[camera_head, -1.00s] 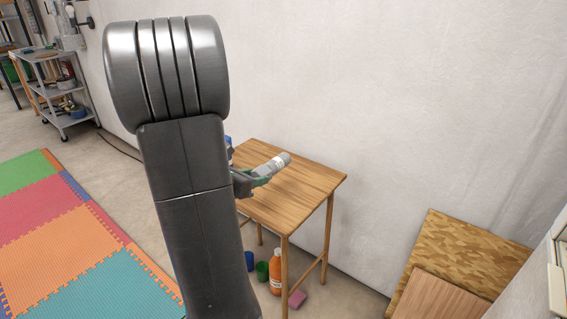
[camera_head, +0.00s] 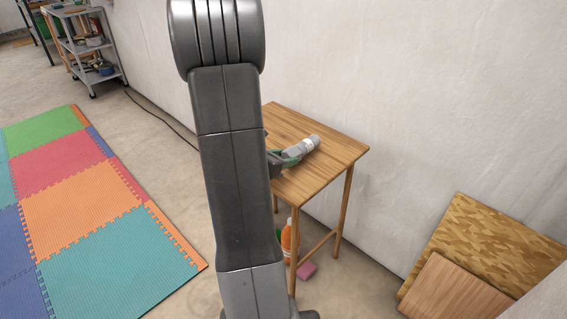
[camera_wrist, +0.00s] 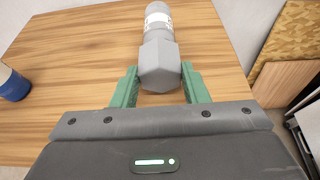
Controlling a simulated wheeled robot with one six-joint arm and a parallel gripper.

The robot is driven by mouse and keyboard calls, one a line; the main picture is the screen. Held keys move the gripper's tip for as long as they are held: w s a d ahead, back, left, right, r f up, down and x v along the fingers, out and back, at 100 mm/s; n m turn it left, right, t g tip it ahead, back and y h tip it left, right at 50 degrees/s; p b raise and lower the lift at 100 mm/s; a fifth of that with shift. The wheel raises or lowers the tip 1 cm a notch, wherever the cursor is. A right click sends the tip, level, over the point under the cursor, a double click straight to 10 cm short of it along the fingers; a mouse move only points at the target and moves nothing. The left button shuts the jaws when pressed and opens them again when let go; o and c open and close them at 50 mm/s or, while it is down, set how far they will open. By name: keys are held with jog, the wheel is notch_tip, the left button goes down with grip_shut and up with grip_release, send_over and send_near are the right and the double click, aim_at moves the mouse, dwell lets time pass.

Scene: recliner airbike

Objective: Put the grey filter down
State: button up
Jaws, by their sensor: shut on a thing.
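The grey filter (camera_wrist: 160,62), a cylinder with a hexagonal end and a white label, is between the green fingers of my gripper (camera_wrist: 158,88) in the wrist view. The gripper is shut on its hexagonal end. The filter points away from the gripper, over the wooden table (camera_wrist: 70,80). In the head view the filter (camera_head: 311,144) shows at my gripper (camera_head: 291,154), over the table top (camera_head: 335,150). I cannot tell whether the filter touches the table. My arm hides the table's left part in the head view.
A blue object (camera_wrist: 12,84) stands at the table's left in the wrist view. An orange bottle (camera_head: 287,240) and a pink block (camera_head: 307,270) are under the table. Boards (camera_head: 480,250) lean at the right.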

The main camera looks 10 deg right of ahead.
jog(key=shift+f, duration=0.45)
jog(key=shift+f, duration=0.2)
jog(key=o, duration=1.1)
jog(key=shift+r, duration=0.2)
jog(key=shift+s+a+r, duration=0.1)
jog(key=shift+a+r, duration=0.05)
jog(key=shift+a, duration=0.05)
jog(key=p+v, duration=0.3)
jog(key=v, duration=0.8)
jog(key=shift+s, duration=0.2)
jog(key=shift+a, duration=0.15)
